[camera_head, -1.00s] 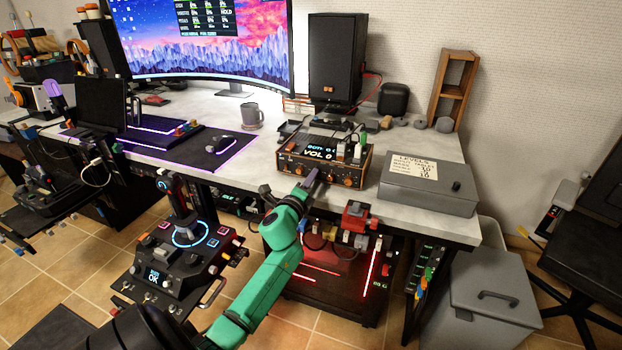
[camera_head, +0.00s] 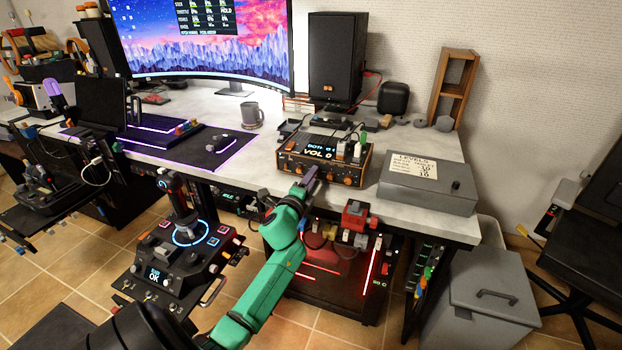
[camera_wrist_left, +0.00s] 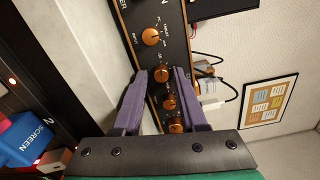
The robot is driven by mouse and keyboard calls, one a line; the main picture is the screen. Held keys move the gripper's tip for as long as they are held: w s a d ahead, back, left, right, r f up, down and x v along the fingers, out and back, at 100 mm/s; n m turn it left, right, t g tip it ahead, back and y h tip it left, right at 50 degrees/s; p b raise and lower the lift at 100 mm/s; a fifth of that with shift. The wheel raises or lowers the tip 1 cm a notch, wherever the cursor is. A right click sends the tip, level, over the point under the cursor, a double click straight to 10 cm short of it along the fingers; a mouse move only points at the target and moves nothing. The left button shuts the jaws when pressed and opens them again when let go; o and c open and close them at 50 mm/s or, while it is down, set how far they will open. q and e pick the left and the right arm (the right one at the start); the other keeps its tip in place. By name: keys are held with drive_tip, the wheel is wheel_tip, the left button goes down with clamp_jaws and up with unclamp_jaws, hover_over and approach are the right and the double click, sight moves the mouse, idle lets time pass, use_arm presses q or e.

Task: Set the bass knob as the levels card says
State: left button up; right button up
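The amplifier box (camera_head: 290,168) is black with orange trim and stands at the desk's front edge; its display reads "VOL 0". The wrist view shows its panel with several orange-capped knobs in a row. My left gripper (camera_head: 314,174) reaches the panel from the front. In the wrist view its purple fingers (camera_wrist_left: 161,72) stand either side of one knob (camera_wrist_left: 161,75), with slight gaps visible; contact is unclear. Which knob is bass cannot be read. The levels card (camera_head: 414,168) lies on a grey box; its heading reads "LEVELS", its small lines are unclear. My right gripper is out of view.
The grey box (camera_head: 428,195) sits right of the amplifier. A black speaker (camera_head: 335,60) and a mug (camera_head: 252,115) stand behind. Cables plug in at the amplifier's right. A red-lit shelf (camera_head: 335,290) lies below the desk. A joystick panel (camera_head: 185,240) is left of my arm.

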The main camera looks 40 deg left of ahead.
use_arm(q)
drive_tip(key=v, duration=1.4)
drive_tip(key=shift+s, duration=0.3)
drive_tip(key=shift+d, duration=0.1)
